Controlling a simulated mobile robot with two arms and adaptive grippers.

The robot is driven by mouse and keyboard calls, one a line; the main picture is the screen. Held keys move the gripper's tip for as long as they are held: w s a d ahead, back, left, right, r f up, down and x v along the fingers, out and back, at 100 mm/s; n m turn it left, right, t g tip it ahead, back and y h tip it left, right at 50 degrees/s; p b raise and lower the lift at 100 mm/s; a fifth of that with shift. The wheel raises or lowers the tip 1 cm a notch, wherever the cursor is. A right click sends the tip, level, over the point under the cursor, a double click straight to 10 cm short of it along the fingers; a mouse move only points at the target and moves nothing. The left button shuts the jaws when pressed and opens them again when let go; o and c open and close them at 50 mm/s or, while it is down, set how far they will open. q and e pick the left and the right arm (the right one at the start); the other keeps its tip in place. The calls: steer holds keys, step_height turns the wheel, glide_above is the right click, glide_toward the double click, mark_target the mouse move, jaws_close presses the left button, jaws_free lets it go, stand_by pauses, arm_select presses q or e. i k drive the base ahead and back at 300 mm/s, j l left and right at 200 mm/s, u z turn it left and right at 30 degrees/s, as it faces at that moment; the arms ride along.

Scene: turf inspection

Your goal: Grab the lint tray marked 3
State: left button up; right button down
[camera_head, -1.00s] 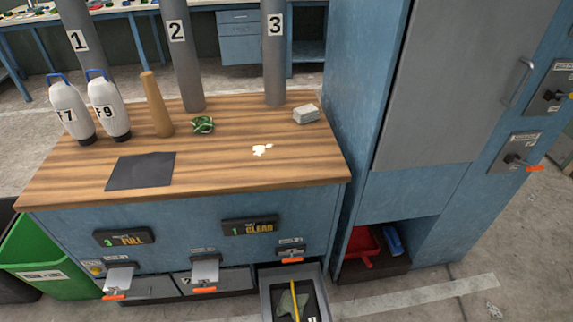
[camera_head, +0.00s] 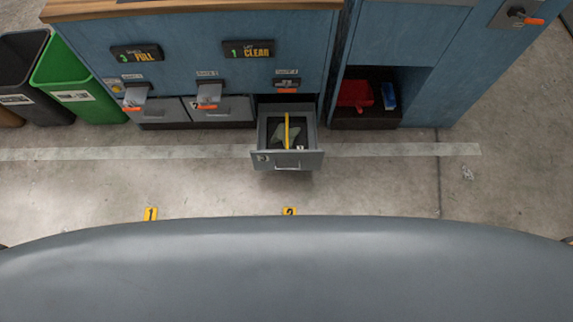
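The lint tray (camera_head: 305,159) at the right end of the row is pulled out of the blue cabinet. A small label that looks like a 3 is on the left of its grey front, and a pale handle (camera_head: 287,167) is on that front. Inside lie a grey-green piece (camera_head: 278,134) and an upright-looking yellow strip (camera_head: 287,128). Two other grey trays (camera_head: 165,111) (camera_head: 225,108) are shut to its left. Neither gripper is in view.
Above the trays are orange-tipped latches and signs reading "3 FULL" (camera_head: 136,53) and "1 CLEAR" (camera_head: 249,49). A green bin (camera_head: 88,97) and a black bin stand left. A red scoop (camera_head: 355,93) sits in a right cubby. Floor markers 1 (camera_head: 151,214) and 2 (camera_head: 289,211) lie ahead.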

mark_target(283, 133)
steer(key=l+u, duration=0.5)
steer(key=k+l+u, duration=0.15)
steer(key=l+u, duration=0.85)
steer(key=l, duration=0.85)
steer(key=j+z, duration=0.15)
steer(key=z, duration=0.25)
steer(key=i+j+z, duration=0.1)
steer(key=j+z, duration=0.15)
steer(key=z, duration=0.2)
steer(key=j+z, duration=0.2)
steer(key=z, duration=0.2)
